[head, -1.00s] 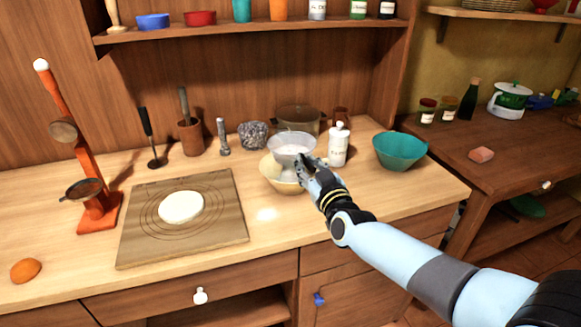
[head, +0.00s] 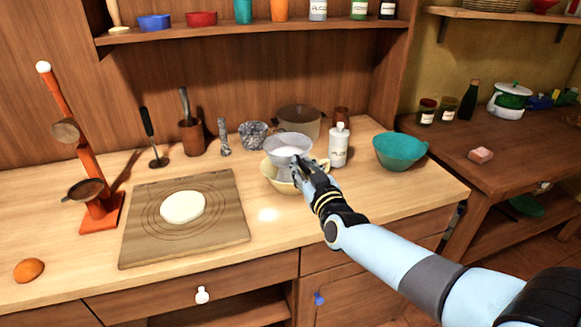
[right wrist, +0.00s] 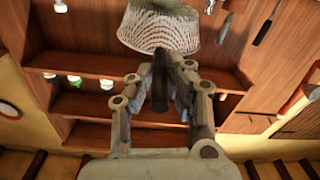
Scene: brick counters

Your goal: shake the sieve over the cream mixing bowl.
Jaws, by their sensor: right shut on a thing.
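The sieve (head: 287,147) is a pale grey mesh bowl with white powder inside. It is held over the cream mixing bowl (head: 279,178), which stands on the wooden counter. My right gripper (head: 299,166) is shut on the sieve at its near right side. In the right wrist view the sieve's mesh (right wrist: 160,30) shows beyond the closed fingers (right wrist: 168,62). The sieve and my gripper hide part of the bowl, and its contents are hidden. My left gripper is out of view.
A white bottle (head: 338,147) stands close right of the bowl, and a teal bowl (head: 400,152) is farther right. A glass pot (head: 299,122) and a patterned cup (head: 253,136) stand behind. A board (head: 226,225) with dough (head: 182,207) lies to the left.

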